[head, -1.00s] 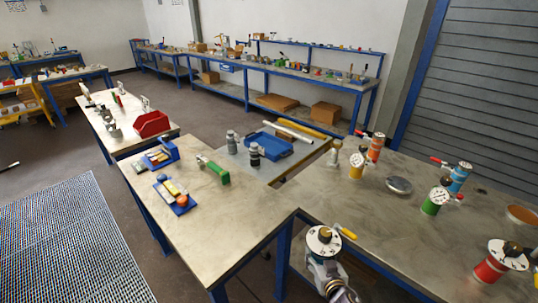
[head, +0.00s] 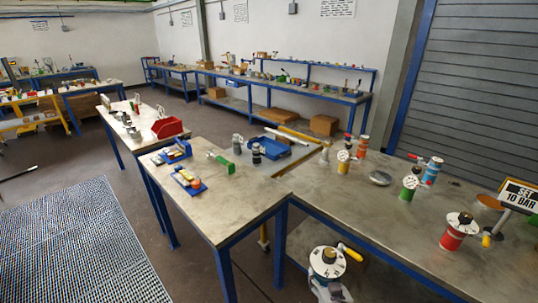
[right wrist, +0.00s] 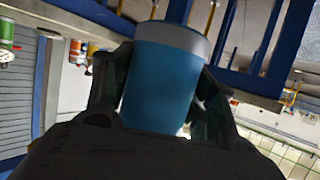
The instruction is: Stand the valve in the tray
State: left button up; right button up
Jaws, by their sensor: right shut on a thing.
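The valve (head: 328,262) has a blue body, a white dial with a dark knob and a yellow handle. It appears roughly upright at the bottom of the head view, in front of the tables. My right gripper (head: 327,287) is shut on its body. In the right wrist view the blue body (right wrist: 160,85) with a grey rim sits between the dark fingers. My left gripper is not in view.
Other valves, including a red one (head: 456,232) and a green one (head: 410,186), stand on the right table with a "SET 10 BAR" sign (head: 518,194). The middle table's near part (head: 232,215) is clear.

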aim_at(268, 147)
jog(key=u, duration=1.8)
jog(key=i+j, duration=0.1)
jog(key=i, duration=0.9)
jog(key=i+j, duration=0.15)
jog(key=i, duration=0.9)
jog(key=l+z, duration=0.05)
jog(key=l, duration=0.05)
